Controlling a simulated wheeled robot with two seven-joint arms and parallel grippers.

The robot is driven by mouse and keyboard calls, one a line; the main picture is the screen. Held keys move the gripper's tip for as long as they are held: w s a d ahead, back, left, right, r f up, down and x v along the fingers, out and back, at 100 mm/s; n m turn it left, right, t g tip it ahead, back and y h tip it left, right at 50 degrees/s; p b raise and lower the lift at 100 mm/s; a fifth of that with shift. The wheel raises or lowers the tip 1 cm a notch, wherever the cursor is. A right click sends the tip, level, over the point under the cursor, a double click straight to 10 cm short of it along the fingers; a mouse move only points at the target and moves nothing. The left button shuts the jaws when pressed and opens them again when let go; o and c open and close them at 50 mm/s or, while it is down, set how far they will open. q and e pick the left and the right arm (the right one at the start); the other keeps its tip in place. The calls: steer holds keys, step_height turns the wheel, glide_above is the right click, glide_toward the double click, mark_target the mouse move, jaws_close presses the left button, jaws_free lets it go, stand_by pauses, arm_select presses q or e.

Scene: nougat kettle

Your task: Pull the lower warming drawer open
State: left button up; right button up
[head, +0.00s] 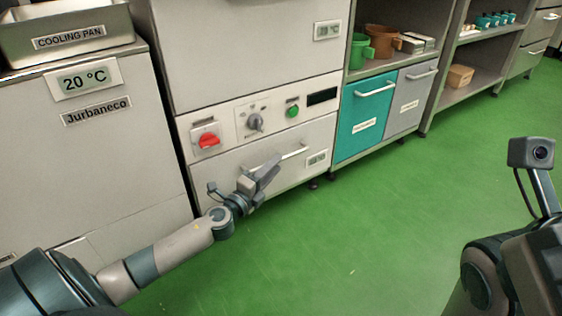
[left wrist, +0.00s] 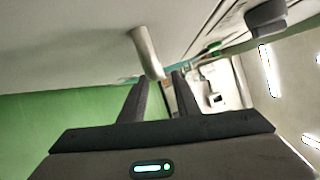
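The lower warming drawer (head: 240,168) is the pale front under the control panel; it looks shut. Its pale bar handle (head: 290,154) runs across its upper part. My left gripper (head: 268,170) is in front of the drawer, at the left part of the handle, and hides some of it. In the left wrist view the handle (left wrist: 147,50) ends at the gap between the two dark fingertips (left wrist: 160,77). The fingers are apart. I cannot tell whether the bar lies between them or just ahead. My right arm shows at the right edge; its fingers are out of view.
The control panel above has a red switch (head: 207,140), a grey knob (head: 254,122) and a green button (head: 292,111). A teal drawer (head: 364,115) stands to the right. The cooling pan (head: 70,35) is at upper left. The green floor (head: 350,230) in front is clear.

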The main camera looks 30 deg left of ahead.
arm_select(q)
steer(key=shift+w+r+b, duration=0.15)
steer(key=shift+w+b, duration=0.3)
steer(key=shift+w, duration=1.7)
jaws_close()
